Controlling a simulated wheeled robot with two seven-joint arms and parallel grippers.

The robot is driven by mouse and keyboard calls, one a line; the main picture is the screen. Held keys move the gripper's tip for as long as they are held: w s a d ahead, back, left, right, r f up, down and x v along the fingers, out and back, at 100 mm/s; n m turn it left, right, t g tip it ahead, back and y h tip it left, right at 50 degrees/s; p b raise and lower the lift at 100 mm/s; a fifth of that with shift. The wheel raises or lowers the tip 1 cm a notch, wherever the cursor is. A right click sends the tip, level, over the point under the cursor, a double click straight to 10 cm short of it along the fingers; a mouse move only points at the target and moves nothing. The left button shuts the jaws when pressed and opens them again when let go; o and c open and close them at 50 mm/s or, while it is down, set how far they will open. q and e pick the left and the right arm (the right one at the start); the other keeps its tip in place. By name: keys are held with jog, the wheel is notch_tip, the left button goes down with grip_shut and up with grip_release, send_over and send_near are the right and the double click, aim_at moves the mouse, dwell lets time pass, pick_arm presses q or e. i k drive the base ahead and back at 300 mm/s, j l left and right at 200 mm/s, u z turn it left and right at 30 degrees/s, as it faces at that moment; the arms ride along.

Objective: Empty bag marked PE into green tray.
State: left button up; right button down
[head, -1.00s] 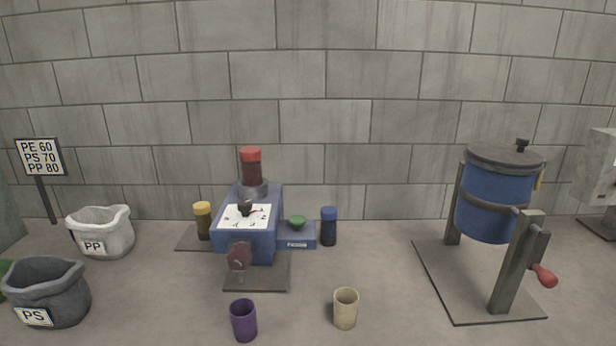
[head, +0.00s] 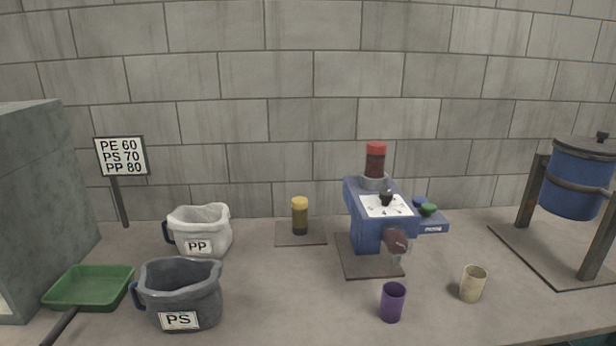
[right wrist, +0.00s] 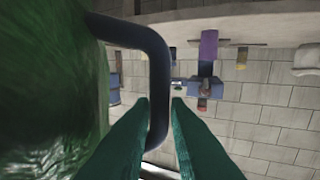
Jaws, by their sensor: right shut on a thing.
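The green tray (head: 90,287) lies on the counter at the left of the head view; its inside looks empty. A dark handle runs from it toward the bottom edge. In the right wrist view my right gripper (right wrist: 160,99) is shut on the dark handle of a green bag (right wrist: 45,95), which fills the left side. The bag's label and opening are hidden, so I cannot read its mark. My left gripper is not in view.
The grey PS bag (head: 180,290) stands right of the tray, with the white PP bag (head: 204,232) behind. A grey block (head: 40,200) stands left. A sign (head: 121,156), blue machine (head: 372,228), purple cup (head: 393,302), beige cup (head: 473,284) and blue drum (head: 583,178) stand further along.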

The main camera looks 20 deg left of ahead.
aim_at(90, 287)
jog(key=k+j, duration=0.15)
jog(key=j, duration=0.3)
jog(key=k+j, duration=0.15)
jog(key=j, duration=0.3)
jog(key=k+j, duration=0.1)
jog(key=j, duration=0.35)
jog(key=k+j, duration=0.15)
jog(key=j, duration=0.3)
jog(key=k+j, duration=0.15)
jog(key=j, duration=0.3)
jog(key=k+j, duration=0.15)
jog(key=j, duration=0.25)
jog(key=k+j, duration=0.15)
jog(key=j, duration=0.3)
jog(key=k+j, duration=0.1)
jog(key=j, duration=0.35)
